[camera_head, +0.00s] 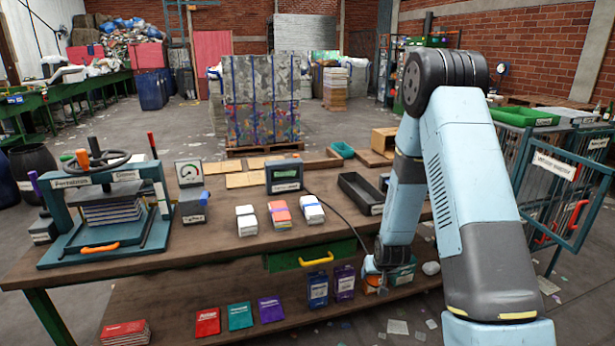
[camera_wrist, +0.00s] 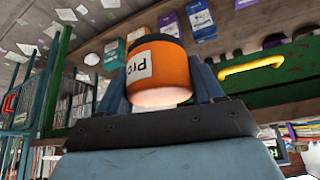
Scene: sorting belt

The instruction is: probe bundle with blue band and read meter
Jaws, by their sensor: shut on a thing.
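Three small paper bundles stand in a row on the table: one pale with a greenish edge (camera_head: 246,220), one orange-red (camera_head: 280,217), and one white with blue on it (camera_head: 311,209). The meter (camera_head: 284,175), a grey box with a green display, stands behind them; its reading is too small to make out. A dark cable runs from it towards my gripper (camera_head: 373,268), low at the table's front edge, right of the bundles. In the wrist view my gripper (camera_wrist: 160,95) is shut on an orange probe (camera_wrist: 172,70) with a dark rim and a label starting "Pro". Its tip is hidden.
A teal press (camera_head: 105,205) and a dial gauge (camera_head: 189,173) stand at left. A black tray (camera_head: 360,192) lies right of the meter. A drawer with a yellow handle (camera_head: 316,258) is below the tabletop. Packets lie on the lower shelf (camera_head: 180,300).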

